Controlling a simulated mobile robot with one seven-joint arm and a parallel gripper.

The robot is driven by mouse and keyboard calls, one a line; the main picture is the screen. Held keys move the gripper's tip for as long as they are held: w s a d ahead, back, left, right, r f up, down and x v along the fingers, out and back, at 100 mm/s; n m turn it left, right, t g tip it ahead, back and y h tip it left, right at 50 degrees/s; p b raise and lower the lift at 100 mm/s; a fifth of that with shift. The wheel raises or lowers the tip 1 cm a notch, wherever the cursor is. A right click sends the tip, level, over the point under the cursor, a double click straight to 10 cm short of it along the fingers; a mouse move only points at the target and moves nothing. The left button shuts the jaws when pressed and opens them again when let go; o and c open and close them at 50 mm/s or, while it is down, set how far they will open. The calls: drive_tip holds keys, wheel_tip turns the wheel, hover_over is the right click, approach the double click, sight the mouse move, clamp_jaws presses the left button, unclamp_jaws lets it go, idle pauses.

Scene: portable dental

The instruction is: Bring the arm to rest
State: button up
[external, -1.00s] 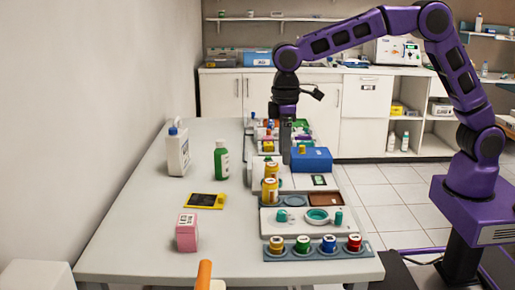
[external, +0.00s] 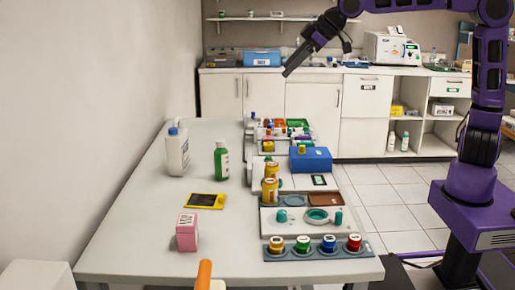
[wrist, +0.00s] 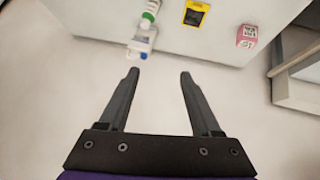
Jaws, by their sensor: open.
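My gripper (external: 287,73) hangs in the air above the far end of the table, tilted down to the left, in front of the back cabinets. In the wrist view my gripper (wrist: 159,72) has its two dark fingers spread wide, with nothing between them. My purple arm reaches in from the right, raised high and partly cut off by the top edge of the external view. The gripper touches nothing.
The grey table (external: 140,215) carries a white jug (external: 177,155), a green bottle (external: 221,160), a yellow-black pad (external: 205,201), a pink box (external: 187,233), a blue box (external: 311,160) and several colored jars along its right side. Tiled floor lies to the right.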

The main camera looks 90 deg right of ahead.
drive_tip(key=s+d+f+m+y, duration=0.1)
drive_tip(key=s+d+f+y, duration=0.15)
drive_tip(key=d+f, duration=0.35)
drive_tip(key=s+a+f+n+g+p, duration=0.1)
drive_tip(key=s+a+f, duration=0.1)
drive_tip(key=s+a, duration=0.8)
drive_tip(key=s+a+f+g, duration=0.1)
drive_tip(key=s+a+f, duration=0.1)
drive_tip(key=s+a, duration=0.9)
drive_tip(key=s, duration=0.4)
drive_tip(key=shift+n+y+p, duration=0.35)
drive_tip(key=shift+n+p, duration=0.05)
